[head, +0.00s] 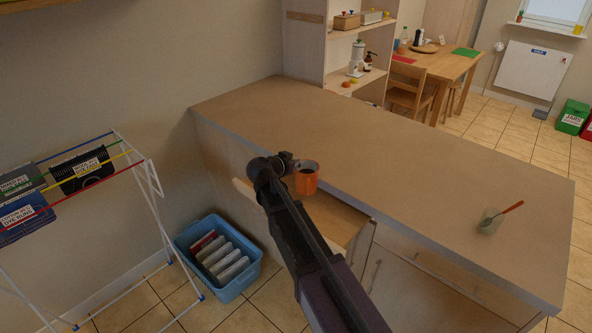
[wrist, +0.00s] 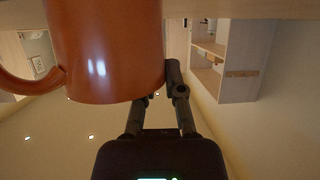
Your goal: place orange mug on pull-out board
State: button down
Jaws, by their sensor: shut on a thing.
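The orange mug (head: 308,183) is upright in my gripper (head: 284,165), near the front edge of the counter in the head view. In the wrist view the mug (wrist: 105,50) fills the upper left, its handle at the left. My gripper's dark fingers (wrist: 160,88) are shut on the mug and partly hidden behind it. The pull-out board (head: 343,224) is a light wooden panel sticking out below the countertop. My arm covers part of it. The mug appears above the board, but its height over it is hard to tell.
A blue crate of several items (head: 220,258) stands on the floor left of the board. A drying rack (head: 150,180) is at the left.

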jog(key=shift+w+a+f+b, duration=0.1)
jog(key=shift+w+f+b, duration=0.1)
jog(key=shift+f+b, duration=0.4)
jog(key=shift+w+a+f+b, duration=0.1)
jog(key=shift+w+f+b, duration=0.1)
jog(key=shift+f+b, duration=0.45)
jog(key=shift+w+a+f+b, duration=0.1)
jog(key=shift+w+f+b, duration=0.1)
jog(key=shift+f+b, duration=0.4)
jog(key=c, duration=0.7)
grip_release()
jog(key=shift+c, duration=0.2)
jog(key=p+v, duration=0.4)
jog(key=v, duration=0.8)
jog(key=shift+p, duration=0.35)
